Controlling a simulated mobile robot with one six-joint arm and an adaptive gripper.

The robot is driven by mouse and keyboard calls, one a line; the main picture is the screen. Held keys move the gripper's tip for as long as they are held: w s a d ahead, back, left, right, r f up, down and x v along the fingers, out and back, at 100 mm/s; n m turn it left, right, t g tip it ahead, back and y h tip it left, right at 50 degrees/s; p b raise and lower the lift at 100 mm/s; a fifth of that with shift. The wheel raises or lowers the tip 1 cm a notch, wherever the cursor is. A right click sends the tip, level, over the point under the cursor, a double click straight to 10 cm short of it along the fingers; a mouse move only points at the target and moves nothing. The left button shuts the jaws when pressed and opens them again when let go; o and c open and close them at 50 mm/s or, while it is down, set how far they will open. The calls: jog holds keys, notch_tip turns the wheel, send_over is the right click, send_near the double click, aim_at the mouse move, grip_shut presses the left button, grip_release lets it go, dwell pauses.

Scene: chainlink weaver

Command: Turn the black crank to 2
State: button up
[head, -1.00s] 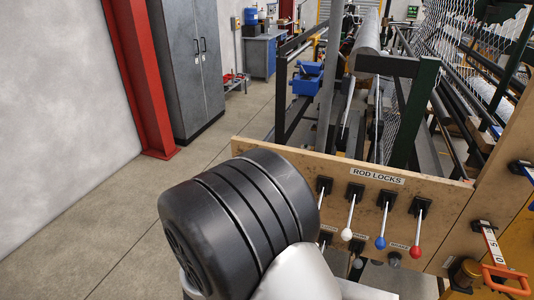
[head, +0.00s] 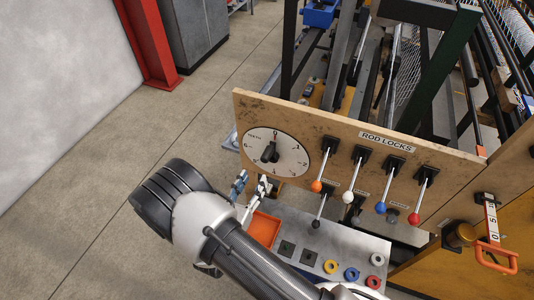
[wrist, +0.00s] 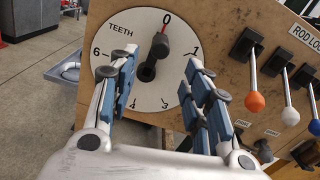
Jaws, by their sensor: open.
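The black crank (head: 268,153) sits at the middle of a white round dial (head: 291,158) on the wooden panel. In the wrist view, the crank (wrist: 157,52) points up toward the 0 and a red mark. The numbers 0, 1, 3, 4 and 6 and the word TEETH show there; the 2 is hidden, seemingly behind the right finger. My gripper (head: 252,186) is open and empty, in front of the lower part of the dial. In the wrist view, my gripper's fingers (wrist: 161,72) stand either side of the crank, apart from it.
Rod lock levers with orange (head: 316,186), white, blue and red knobs stand right of the dial. Below are a grey shelf (head: 330,238), an orange tray (head: 264,229) and coloured rings. An orange handle (head: 497,262) is far right. Open floor lies left.

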aim_at(264, 161)
jog(key=x, duration=1.2)
grip_shut()
dwell(0.4)
